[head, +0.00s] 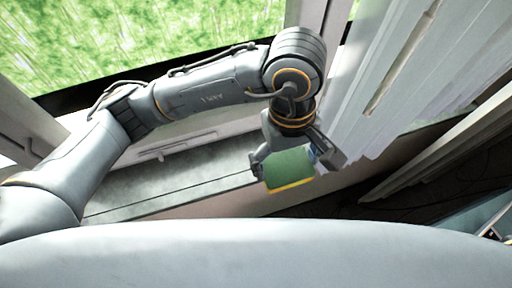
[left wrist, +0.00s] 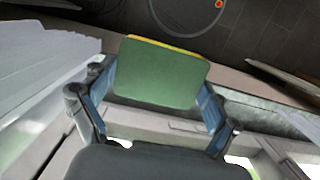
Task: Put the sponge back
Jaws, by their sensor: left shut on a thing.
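The sponge (head: 289,168) is a flat block with a green face and a thin yellow layer along one edge. My left gripper (head: 288,160) is shut on the sponge, with a finger on either side, and holds it in front of the window wall. In the left wrist view the sponge (left wrist: 160,75) fills the middle between the blue finger pads of my left gripper (left wrist: 155,105). My right gripper is not in view. I cannot make out the place where the sponge belongs.
A grey ledge (head: 150,190) runs below the window (head: 150,40). White slatted panels (head: 390,80) stand close to the right of my left gripper. A dark floor (head: 430,170) lies at the right. A round dark thing (left wrist: 188,10) with a pale rim is on the floor in the left wrist view.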

